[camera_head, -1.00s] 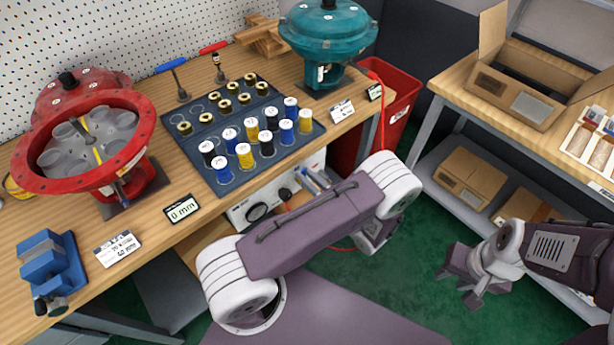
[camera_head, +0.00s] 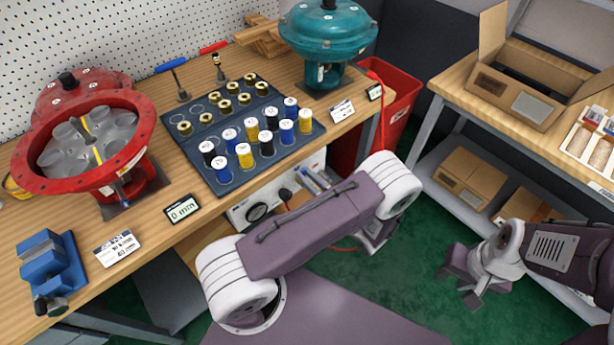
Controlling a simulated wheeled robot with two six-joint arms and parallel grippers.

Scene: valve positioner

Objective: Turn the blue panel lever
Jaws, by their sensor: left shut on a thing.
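The white panel (camera_head: 279,196) is under the bench's front edge, with a round gauge and a black knob. At its right end is a small blue and grey shape, where the blue panel lever (camera_head: 317,178) shows only in part. My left gripper (camera_head: 309,183) is at this spot, shut on the lever; my own purple arm link hides most of it. The lever's angle cannot be made out. My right gripper (camera_head: 466,276) is open and empty, over the green floor at the right, well away from the panel.
The bench holds a red valve actuator (camera_head: 62,170), a blue vise (camera_head: 50,268), a dark tray (camera_head: 205,150) of spools and a teal actuator (camera_head: 329,40). A red bin (camera_head: 397,100) and a red cable (camera_head: 382,125) are right of the panel. A shelf table (camera_head: 455,80) stands right.

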